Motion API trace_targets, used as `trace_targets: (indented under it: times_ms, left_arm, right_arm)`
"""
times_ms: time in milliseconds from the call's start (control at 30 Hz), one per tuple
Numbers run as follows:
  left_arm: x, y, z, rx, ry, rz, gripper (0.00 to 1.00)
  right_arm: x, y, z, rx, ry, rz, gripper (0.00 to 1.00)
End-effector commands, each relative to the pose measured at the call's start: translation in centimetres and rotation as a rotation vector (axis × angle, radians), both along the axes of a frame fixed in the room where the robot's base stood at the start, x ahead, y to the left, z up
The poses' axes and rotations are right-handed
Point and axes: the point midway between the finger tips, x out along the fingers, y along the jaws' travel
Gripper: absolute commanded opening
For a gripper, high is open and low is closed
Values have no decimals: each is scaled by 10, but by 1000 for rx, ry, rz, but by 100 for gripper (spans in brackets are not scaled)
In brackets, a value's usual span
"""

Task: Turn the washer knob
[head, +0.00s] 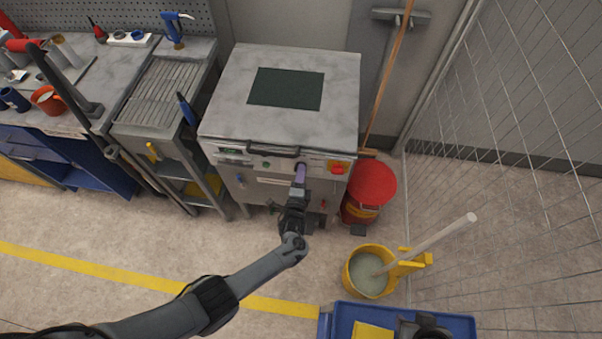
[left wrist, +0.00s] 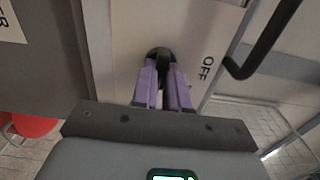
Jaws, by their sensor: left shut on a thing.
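The washer (head: 282,115) is a grey box-shaped machine with a dark square on its top and a control panel on its front. My left gripper (head: 300,172) reaches up to the right part of that front panel. In the left wrist view its purple fingers (left wrist: 168,88) are closed around a dark knob (left wrist: 160,54) on the light panel. The word OFF is printed beside the knob. The fingers hide most of the knob.
A dark handle (head: 272,150) runs along the panel, left of the gripper. A red bin (head: 373,182) stands right of the washer. A yellow mop bucket (head: 369,273) stands on the floor nearer me. A wire fence closes the right side; open floor lies at left.

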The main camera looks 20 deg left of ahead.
Motion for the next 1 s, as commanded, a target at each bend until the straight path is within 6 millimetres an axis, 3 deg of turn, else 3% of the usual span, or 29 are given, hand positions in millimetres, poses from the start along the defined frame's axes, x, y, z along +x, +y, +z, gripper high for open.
trace_targets:
  times_ms: [33,200,567,767,1000]
  left_arm:
    - [0,0,0,2,-1,1,15]
    - [0,0,0,1,-1,0,39]
    - [-4,-1,0,0,1,0,39]
    - [-26,-6,2,-1,2,0,39]
    - [-67,-15,1,0,1,0,39]
  right_arm:
    - [0,0,0,1,0,-1,40]
    - [0,1,0,4,0,-2,40]
    - [0,2,2,11,0,-6,40]
    - [0,2,12,9,0,-6,40]
    - [0,2,23,8,0,-5,40]
